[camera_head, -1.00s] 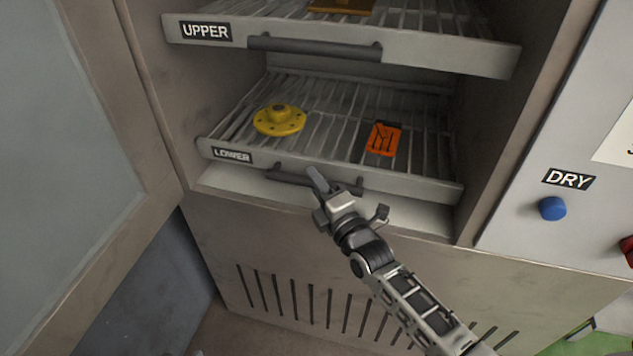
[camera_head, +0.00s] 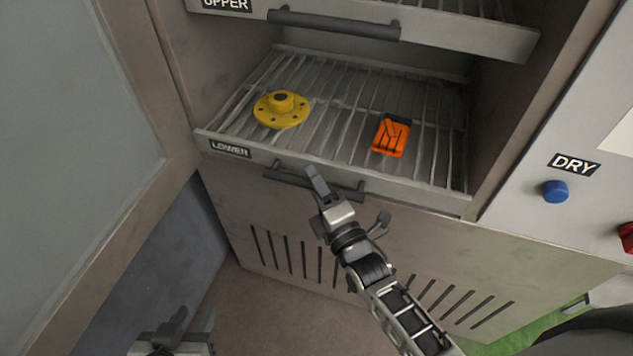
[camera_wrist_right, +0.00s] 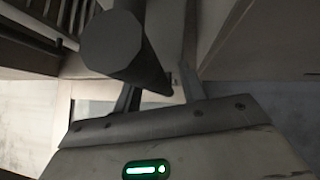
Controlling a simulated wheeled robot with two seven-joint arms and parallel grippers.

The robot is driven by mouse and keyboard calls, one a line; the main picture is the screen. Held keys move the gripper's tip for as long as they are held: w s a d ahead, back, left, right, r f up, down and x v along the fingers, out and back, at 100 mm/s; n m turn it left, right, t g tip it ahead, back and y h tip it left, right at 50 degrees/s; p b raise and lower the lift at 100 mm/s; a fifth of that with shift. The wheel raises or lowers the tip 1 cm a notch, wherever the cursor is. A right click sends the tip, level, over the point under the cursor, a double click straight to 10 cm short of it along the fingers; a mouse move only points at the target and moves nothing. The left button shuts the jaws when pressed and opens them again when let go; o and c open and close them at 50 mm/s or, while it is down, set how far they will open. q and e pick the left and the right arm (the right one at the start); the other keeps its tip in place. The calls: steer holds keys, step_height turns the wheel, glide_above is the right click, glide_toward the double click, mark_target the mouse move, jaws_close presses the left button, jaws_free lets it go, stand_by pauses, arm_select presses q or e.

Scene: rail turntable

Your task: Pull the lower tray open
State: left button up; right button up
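The lower tray (camera_head: 225,138) is a wire rack with a pale front lip marked LOWER, and it juts out past the cabinet's front edge. Its dark bar handle (camera_head: 285,178) runs along the lip. My right gripper (camera_head: 317,182) is at the middle of this handle. In the right wrist view the handle (camera_wrist_right: 112,45) passes between its fingers, which appear shut on it. A yellow flanged part (camera_head: 281,109) and an orange part (camera_head: 391,137) lie on the tray. My left gripper (camera_head: 175,335) is low at the left, away from the tray; its finger opening is unclear.
The upper tray (camera_head: 460,38) with its own handle (camera_head: 335,24) sits above. An open door (camera_head: 130,110) stands at the left. A panel with a DRY label and blue button (camera_head: 555,191) is at the right. The floor before the vented cabinet base is clear.

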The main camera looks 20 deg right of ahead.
steer(key=b+v, duration=0.1)
steer(key=v, duration=1.5)
